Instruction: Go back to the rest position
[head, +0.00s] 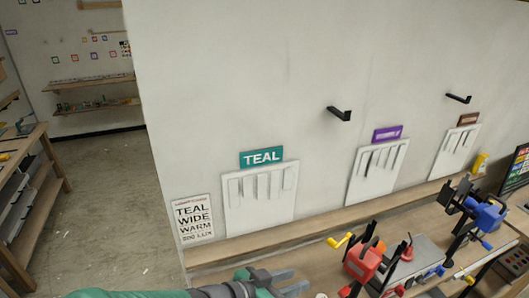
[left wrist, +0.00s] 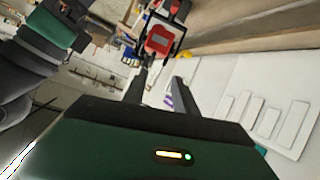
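My left gripper (head: 290,282) comes in at the bottom of the head view, on a green and dark grey arm, low in front of the wall and bench. In the left wrist view its two dark fingers (left wrist: 160,85) stand apart with nothing held between them. A red tool with a black frame (left wrist: 160,40) shows beyond the fingertips. It looks like the red tool (head: 363,260) on the bench, to the right of the gripper in the head view. My right gripper is not in view.
A wooden bench (head: 325,236) runs along the wall, with a blue and black clamp (head: 488,215) at right. Two black hooks stick out above. Open floor (head: 110,205) and a wooden shelf unit lie at left.

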